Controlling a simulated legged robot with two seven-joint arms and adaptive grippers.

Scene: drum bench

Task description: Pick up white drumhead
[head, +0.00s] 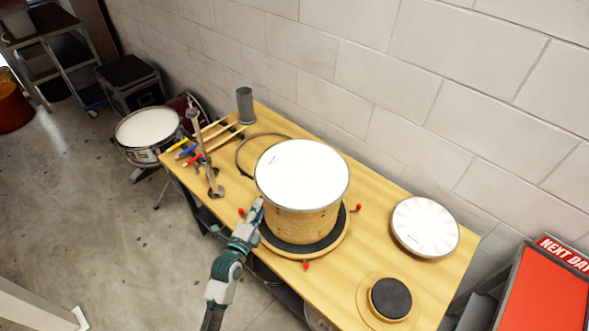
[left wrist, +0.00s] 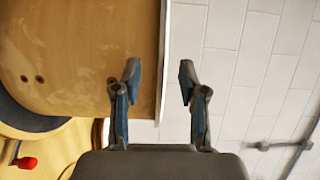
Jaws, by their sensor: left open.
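A round white drumhead (head: 302,172) sits on top of the wooden drum shell (head: 300,223). A second white, creased drumhead (head: 425,227) lies flat at the right of the bench. My left gripper (head: 257,209) is at the front left edge of the drum, close to the white rim. In the left wrist view my open fingers (left wrist: 159,72) are on either side of the drumhead's thin edge (left wrist: 163,45), with the wooden shell (left wrist: 80,55) on the left. I cannot tell whether either finger touches it. My right gripper is out of view.
The wooden bench (head: 350,285) holds a black round pad (head: 390,298), drumsticks (head: 215,133), a grey cup (head: 245,105) and a metal stand (head: 205,155). Red-tipped clamps surround the drum's base. A block wall (head: 400,100) stands behind; a snare drum (head: 147,130) stands left.

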